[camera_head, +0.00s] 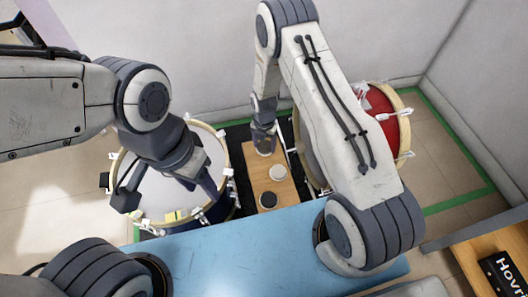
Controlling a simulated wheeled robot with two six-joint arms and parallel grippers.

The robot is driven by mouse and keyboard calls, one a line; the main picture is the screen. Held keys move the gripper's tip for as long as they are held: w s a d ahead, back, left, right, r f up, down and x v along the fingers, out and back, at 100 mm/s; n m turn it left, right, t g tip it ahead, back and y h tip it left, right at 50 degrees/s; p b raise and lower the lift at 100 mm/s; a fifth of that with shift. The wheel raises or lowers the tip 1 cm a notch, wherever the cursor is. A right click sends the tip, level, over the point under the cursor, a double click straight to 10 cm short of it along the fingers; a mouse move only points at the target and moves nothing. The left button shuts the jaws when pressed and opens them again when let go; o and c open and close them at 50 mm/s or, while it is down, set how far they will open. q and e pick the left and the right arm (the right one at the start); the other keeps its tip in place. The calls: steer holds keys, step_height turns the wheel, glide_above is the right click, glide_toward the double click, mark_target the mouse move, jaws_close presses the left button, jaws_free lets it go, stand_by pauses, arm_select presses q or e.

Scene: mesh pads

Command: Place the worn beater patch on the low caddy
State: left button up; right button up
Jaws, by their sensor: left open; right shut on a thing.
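The low caddy looks to be the narrow wooden board (285,190) on the floor between two drums. A pale round patch (277,172) and a black round patch (267,199) lie on it. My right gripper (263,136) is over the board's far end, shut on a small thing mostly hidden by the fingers. A pale round edge (264,150) shows just below the fingertips; I cannot tell whether it touches the board. Which piece is the worn beater patch is not clear. My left gripper (166,196) is open and empty above the left drum.
A white-headed drum (160,190) with metal lugs stands left of the board, with a small yellow piece (172,215) on its near rim. A red drum (385,115) stands at right, partly behind my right arm. A blue surface (240,255) lies in front.

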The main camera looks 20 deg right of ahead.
mark_target(263, 146)
steer(key=shift+w+a+f, duration=0.15)
steer(key=shift+w+f, duration=0.25)
steer(key=shift+f+b, duration=0.8)
steer(key=shift+f, duration=1)
steer(key=shift+f, duration=0.2)
steer(key=o, duration=1.3)
steer(key=shift+r, duration=0.15)
